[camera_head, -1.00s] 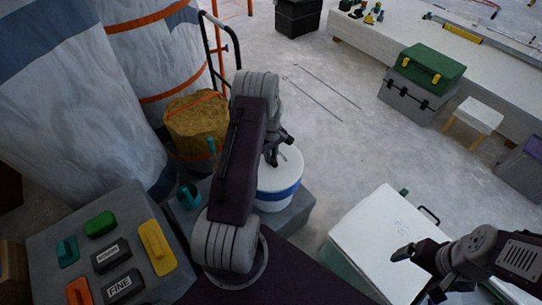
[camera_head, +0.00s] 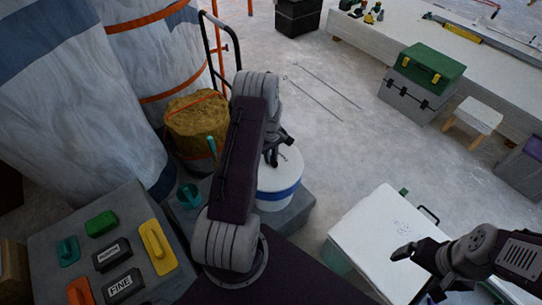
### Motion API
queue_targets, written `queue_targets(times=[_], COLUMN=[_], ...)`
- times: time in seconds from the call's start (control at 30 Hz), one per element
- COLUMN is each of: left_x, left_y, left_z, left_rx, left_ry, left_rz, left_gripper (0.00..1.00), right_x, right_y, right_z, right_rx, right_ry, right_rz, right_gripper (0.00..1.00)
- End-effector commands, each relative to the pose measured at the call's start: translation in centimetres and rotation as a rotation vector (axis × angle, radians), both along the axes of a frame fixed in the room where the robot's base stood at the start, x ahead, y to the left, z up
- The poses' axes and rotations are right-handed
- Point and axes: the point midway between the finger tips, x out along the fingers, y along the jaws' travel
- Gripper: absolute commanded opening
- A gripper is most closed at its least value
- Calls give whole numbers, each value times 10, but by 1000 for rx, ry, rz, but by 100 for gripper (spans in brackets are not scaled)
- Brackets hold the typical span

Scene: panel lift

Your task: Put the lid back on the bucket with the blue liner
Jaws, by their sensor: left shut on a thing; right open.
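A white bucket with a blue band (camera_head: 279,195) stands on a grey surface in the middle of the head view, partly behind my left arm. A round white lid (camera_head: 289,166) covers its top as seen from here; I cannot tell whether it is fully seated. My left gripper (camera_head: 273,158) is over the lid's left part and is shut on it; the exact grip is partly hidden by the arm. My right gripper (camera_head: 412,272) is open and empty above a white-topped box at the lower right.
A bucket of yellow-brown material (camera_head: 196,115) stands behind my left arm. A grey box top (camera_head: 60,240) at the lower left holds several coloured blocks. A white-topped box (camera_head: 375,225) lies under my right gripper. The floor (camera_head: 335,125) beyond the bucket is mostly clear.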

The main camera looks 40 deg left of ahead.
Motion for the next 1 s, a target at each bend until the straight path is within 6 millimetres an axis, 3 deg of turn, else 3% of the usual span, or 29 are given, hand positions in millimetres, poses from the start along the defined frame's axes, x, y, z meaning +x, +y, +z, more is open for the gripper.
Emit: queue_targets(times=[0.83, 0.87, 0.9, 0.93, 1.0], left_x=[0, 0, 0, 0, 0], left_y=[0, 0, 0, 0, 0], left_z=[0, 0, 0, 0, 0], left_rx=[1, 1, 1, 1, 1], left_ry=[-1, -1, -1, -1, -1], left_rz=[0, 0, 0, 0, 0], left_gripper=[0, 28, 39, 45, 45], right_x=[0, 0, 0, 0, 0], right_y=[0, 0, 0, 0, 0], right_z=[2, 2, 2, 2, 2], right_rx=[0, 0, 0, 0, 0], right_ry=[0, 0, 0, 0, 0], right_rz=[0, 0, 0, 0, 0], right_gripper=[92, 92, 92, 92, 92])
